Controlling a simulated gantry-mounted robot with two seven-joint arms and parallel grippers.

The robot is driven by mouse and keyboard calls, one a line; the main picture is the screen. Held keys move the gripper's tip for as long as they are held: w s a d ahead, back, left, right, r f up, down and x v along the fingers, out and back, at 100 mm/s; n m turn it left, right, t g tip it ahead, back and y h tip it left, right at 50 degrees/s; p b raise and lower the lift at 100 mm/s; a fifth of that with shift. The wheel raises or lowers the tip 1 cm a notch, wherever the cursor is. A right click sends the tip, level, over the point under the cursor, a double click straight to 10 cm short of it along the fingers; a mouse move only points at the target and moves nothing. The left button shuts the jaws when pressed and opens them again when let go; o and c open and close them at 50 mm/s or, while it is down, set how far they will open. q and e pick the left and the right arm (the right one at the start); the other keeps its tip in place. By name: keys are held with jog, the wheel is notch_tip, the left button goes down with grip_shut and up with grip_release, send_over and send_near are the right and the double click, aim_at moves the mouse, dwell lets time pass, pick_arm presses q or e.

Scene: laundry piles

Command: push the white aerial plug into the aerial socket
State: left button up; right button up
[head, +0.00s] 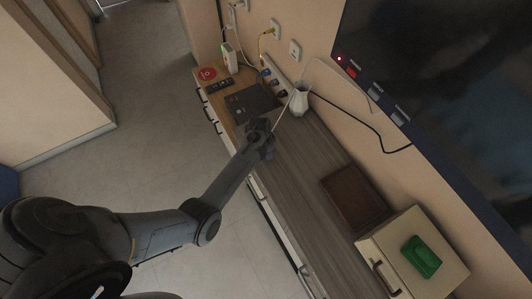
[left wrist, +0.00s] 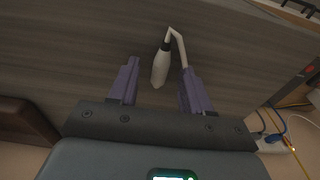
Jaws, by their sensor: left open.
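The white aerial plug (left wrist: 160,70) shows in the left wrist view as a slim white body with a dark collar and a bent white lead. It lies between the spread fingers of my left gripper (left wrist: 159,80), apart from both; the lead passes close to the right-hand finger. In the head view my left gripper (head: 265,132) is over the long sideboard, and hides the plug. The white lead (head: 287,103) runs from there up towards the television. A white wall plate (head: 295,50) looks like the aerial socket; its opening is too small to make out. My right gripper is out of view.
The television (head: 450,70) and a black cable are at right.

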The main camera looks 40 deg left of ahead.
pick_arm(q)
jog(key=shift+c, duration=0.2)
grip_shut()
jog(key=shift+r, duration=0.15)
